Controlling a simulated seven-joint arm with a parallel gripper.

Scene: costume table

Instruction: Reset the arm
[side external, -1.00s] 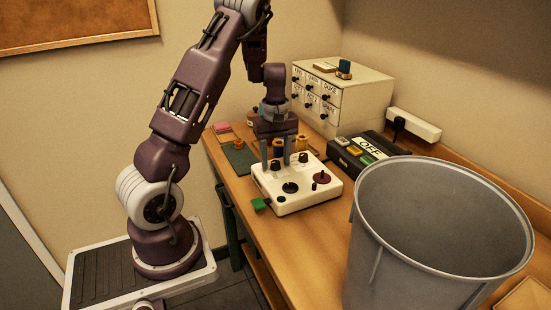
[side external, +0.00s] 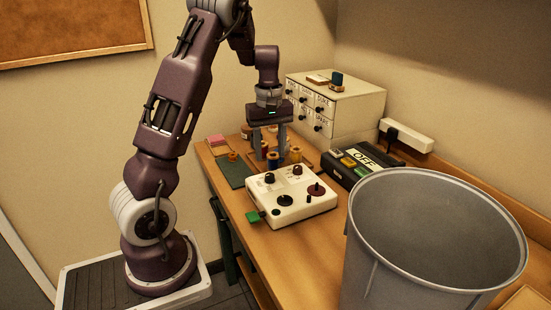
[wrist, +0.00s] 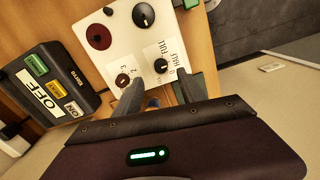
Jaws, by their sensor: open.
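My gripper (side external: 270,152) hangs open above the wooden table (side external: 268,262), behind the white control box and near the spools. Whether the fingertips touch anything cannot be told.
A large grey bin (side external: 440,240) stands at the front right. A black switch box marked OFF (side external: 360,165) and a white drawer cabinet (side external: 345,110) stand behind. Colored spools (side external: 295,155) and a dark green mat (side external: 234,172) lie near the gripper. The table front has free room.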

